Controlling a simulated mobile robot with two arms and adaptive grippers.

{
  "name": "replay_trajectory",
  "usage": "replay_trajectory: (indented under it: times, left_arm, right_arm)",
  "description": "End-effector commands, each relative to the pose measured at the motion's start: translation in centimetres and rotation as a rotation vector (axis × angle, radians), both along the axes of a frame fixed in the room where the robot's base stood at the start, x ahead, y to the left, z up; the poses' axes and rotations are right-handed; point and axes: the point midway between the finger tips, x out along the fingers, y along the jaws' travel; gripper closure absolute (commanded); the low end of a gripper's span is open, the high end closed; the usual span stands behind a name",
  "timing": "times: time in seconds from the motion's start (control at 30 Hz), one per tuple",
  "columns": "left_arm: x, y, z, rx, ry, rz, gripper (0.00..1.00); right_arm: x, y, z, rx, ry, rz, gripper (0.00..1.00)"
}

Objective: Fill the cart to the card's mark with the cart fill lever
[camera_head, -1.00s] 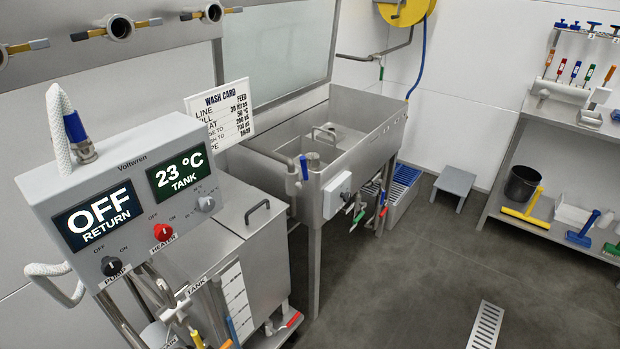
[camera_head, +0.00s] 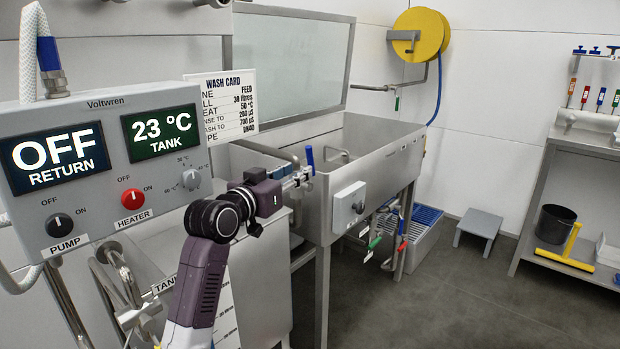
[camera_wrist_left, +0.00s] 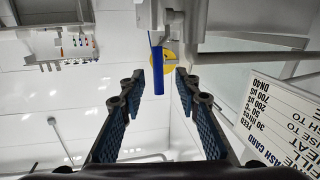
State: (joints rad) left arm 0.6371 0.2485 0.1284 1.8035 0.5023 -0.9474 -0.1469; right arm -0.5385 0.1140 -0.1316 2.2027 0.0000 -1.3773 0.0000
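The blue lever handle (camera_head: 309,158) stands upright at the near left corner of the steel sink; it also shows in the left wrist view (camera_wrist_left: 158,72). I take it for the cart fill lever, but no label shows. My left gripper (camera_head: 297,178) is close to it, with open fingers (camera_wrist_left: 160,84) on either side of the handle in the wrist view; contact cannot be told. The wash card (camera_head: 228,107) shows "30 litres" and "50 °C". The steel cart tank (camera_head: 262,285) is partly behind my arm. Its level scale (camera_head: 228,312) is mostly hidden. My right gripper is not in view.
The control panel (camera_head: 105,165) reads OFF RETURN and 23 °C TANK. The steel sink (camera_head: 375,170) has a grey box (camera_head: 349,208) and coloured valve handles below. A grey stool (camera_head: 478,226), shelf and black bucket (camera_head: 555,224) stand right. The middle floor is open.

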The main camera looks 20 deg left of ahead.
Motion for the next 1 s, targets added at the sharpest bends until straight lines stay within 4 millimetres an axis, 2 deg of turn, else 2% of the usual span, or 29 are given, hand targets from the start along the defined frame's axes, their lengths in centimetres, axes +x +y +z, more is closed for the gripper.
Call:
replay_trajectory:
  times: [0.17, 0.7, 1.0]
  left_arm:
    - [-0.3, -0.2, 1.7, 0.004, -0.034, -0.008, 0.7]
    - [6.0, -1.2, 1.6, 0.002, -0.032, -0.008, 0.7]
    - [7.1, -1.3, 1.6, 0.004, -0.032, -0.008, 0.7]
  right_arm:
    - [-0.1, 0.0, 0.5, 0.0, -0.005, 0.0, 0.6]
    - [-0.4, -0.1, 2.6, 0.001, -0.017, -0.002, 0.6]
    - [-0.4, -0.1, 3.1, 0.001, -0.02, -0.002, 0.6]
